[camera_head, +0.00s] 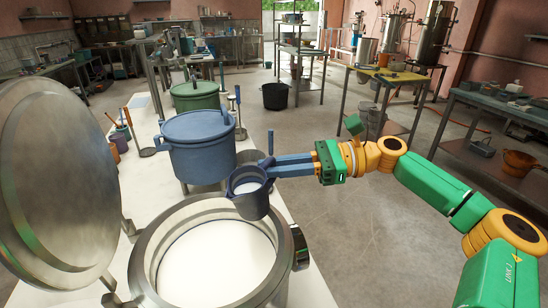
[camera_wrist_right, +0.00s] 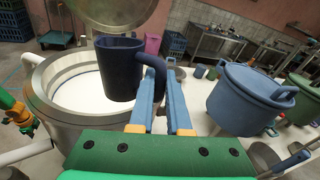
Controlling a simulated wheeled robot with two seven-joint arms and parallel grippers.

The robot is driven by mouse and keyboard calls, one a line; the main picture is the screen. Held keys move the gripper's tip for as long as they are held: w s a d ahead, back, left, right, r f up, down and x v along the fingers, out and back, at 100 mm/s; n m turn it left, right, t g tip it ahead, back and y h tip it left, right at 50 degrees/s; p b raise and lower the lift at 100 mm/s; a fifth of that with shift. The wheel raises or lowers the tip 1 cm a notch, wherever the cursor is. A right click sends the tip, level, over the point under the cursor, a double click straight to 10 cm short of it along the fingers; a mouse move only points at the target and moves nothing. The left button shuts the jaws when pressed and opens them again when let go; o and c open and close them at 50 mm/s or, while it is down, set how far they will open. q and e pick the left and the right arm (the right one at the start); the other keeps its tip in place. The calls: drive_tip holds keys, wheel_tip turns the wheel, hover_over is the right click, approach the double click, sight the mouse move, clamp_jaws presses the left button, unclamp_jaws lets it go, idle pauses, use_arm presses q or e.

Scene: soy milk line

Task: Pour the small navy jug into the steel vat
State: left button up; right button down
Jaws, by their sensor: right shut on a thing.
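The small navy jug (camera_head: 250,203) has white liquid in it and is close to upright. It hangs in the air at the back right rim of the steel vat (camera_head: 148,264) in the head view. The vat is open and holds white liquid; its round lid (camera_head: 58,180) stands raised at the left. My right gripper (camera_head: 272,168) is shut on the jug's handle. In the right wrist view the jug (camera_wrist_right: 117,75) shows in front of the vat (camera_wrist_right: 42,98), its handle between the blue fingers (camera_wrist_right: 165,100). My left gripper is not in view.
A lidded blue pot (camera_head: 198,160) stands just behind the jug, with a green pot (camera_head: 195,97) farther back on the same white bench (camera_head: 308,282). Upright tools stand beside the pots. A yellow-topped table (camera_head: 392,77) is across the open floor at the right.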

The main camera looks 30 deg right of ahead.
drive_tip(key=shift+r+n+h+p, duration=0.3)
drive_tip(key=shift+r+n+p, duration=0.35)
drive_tip(key=shift+p, duration=1)
wheel_tip(320, 180, up, 2)
drive_tip(key=n+h+p, duration=0.1)
drive_tip(key=p, duration=0.3)
drive_tip(key=shift+r+n+h, duration=0.1)
drive_tip(key=shift+n+h, duration=0.15)
drive_tip(key=shift+h, duration=0.05)
drive_tip(key=shift+f, duration=0.35)
drive_tip(key=shift+s+a+r+n+h, duration=0.2)
drive_tip(key=shift+s+r+n+h, duration=0.15)
drive_tip(key=shift+n+h, duration=0.2)
drive_tip(key=shift+s+a+r+n+h, duration=0.2)
drive_tip(key=shift+s+r+n+h, duration=0.05)
drive_tip(key=shift+r+n+h, duration=0.25)
drive_tip(key=shift+f, duration=0.15)
drive_tip(key=shift+s+a+r+n+h+p, duration=0.15)
drive_tip(key=shift+s+a+n+h+p, duration=0.1)
drive_tip(key=shift+a+n+h+p, duration=0.25)
drive_tip(key=shift+s+a+r+n+h+p, duration=0.15)
drive_tip(key=shift+s+a+n+h+p, duration=0.1)
drive_tip(key=shift+a+n+h, duration=0.25)
drive_tip(key=shift+w+d, duration=0.1)
drive_tip(key=shift+d, duration=0.05)
